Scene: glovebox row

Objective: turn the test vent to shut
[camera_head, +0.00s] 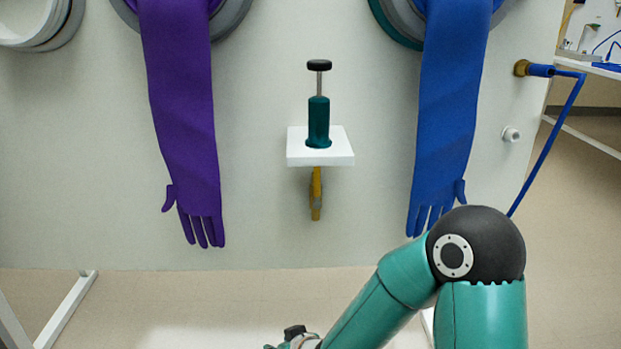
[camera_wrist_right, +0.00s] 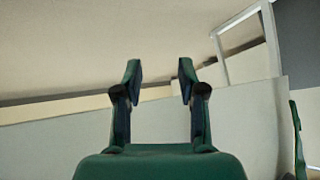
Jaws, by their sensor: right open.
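A green pump-like cylinder (camera_head: 318,122) with a metal stem and black knob stands upright on a small white shelf (camera_head: 346,158) on the panel. Under the shelf a yellow lever-like part (camera_head: 316,193) points straight down, with a small fitting against it. No label shows, so I cannot tell for certain which part is the test vent. My right gripper (camera_wrist_right: 159,68) is open, with nothing between its fingers. In the head view my right arm's elbow is at lower right and its far end drops to the bottom edge, well below the shelf. My left gripper is out of view.
A purple glove (camera_head: 182,110) hangs left of the shelf and a blue glove (camera_head: 447,110) hangs right of it. A blue hose (camera_head: 548,145) runs from a brass fitting (camera_head: 521,68) at the panel's right edge. A small white knob (camera_head: 511,134) sits below that.

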